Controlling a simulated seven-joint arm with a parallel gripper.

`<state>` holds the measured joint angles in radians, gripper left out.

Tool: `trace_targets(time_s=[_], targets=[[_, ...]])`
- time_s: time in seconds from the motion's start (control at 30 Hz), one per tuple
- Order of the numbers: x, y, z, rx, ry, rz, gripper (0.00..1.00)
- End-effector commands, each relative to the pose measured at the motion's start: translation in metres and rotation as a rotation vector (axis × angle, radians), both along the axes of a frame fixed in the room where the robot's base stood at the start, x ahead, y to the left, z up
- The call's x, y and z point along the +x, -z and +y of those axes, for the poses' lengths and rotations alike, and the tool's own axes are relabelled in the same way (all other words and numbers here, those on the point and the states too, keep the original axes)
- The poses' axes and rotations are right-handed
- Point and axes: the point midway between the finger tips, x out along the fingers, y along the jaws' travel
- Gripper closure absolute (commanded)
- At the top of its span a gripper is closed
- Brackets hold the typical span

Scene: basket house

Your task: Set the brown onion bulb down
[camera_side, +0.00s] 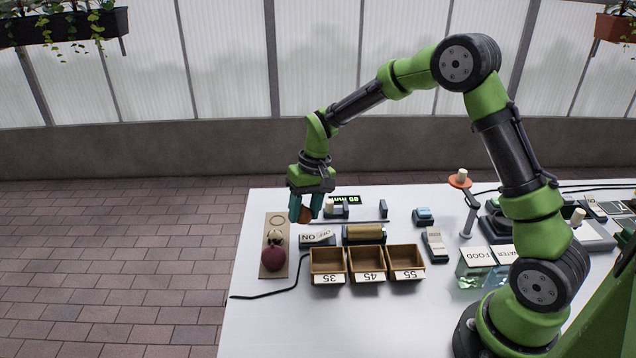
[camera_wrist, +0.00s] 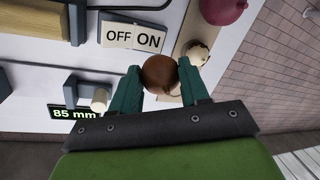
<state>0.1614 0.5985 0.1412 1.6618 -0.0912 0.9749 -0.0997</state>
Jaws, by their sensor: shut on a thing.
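The brown onion bulb (camera_wrist: 159,73) is held between the two teal fingers of my gripper (camera_wrist: 160,82) in the wrist view. In the side view my gripper (camera_side: 306,208) is above the table's far left part, with the brown bulb (camera_side: 306,214) partly hidden between its fingers. A tan board (camera_side: 268,268) lies at the table's left edge. It bears a dark red bulb (camera_side: 273,258), a pale bulb (camera_side: 275,238) beyond it, and an empty ring mark (camera_side: 277,220) at its far end. The gap under the held bulb cannot be judged exactly.
An OFF/ON sign (camera_side: 317,238) and a brown roller (camera_side: 364,234) stand right of the board. Three open wooden bins marked 35 (camera_side: 328,280), 45 (camera_side: 367,278) and 55 (camera_side: 406,277) are nearer. A display reading 85 mm (camera_wrist: 74,113) is beside my gripper. The table's front left is clear except for a cable.

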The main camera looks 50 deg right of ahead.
Motion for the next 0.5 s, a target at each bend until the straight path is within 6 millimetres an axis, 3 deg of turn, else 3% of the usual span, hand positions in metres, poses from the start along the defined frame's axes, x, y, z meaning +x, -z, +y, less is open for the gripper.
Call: trace_targets(time_s=[0.1,0.3,0.5], targets=[[0.028,0.004,0.001,0.0,-0.001,0.001,0.84],[0.066,0.008,0.002,0.0,-0.001,0.001,0.84],[0.084,0.008,0.003,0.0,-0.002,0.001,0.84]])
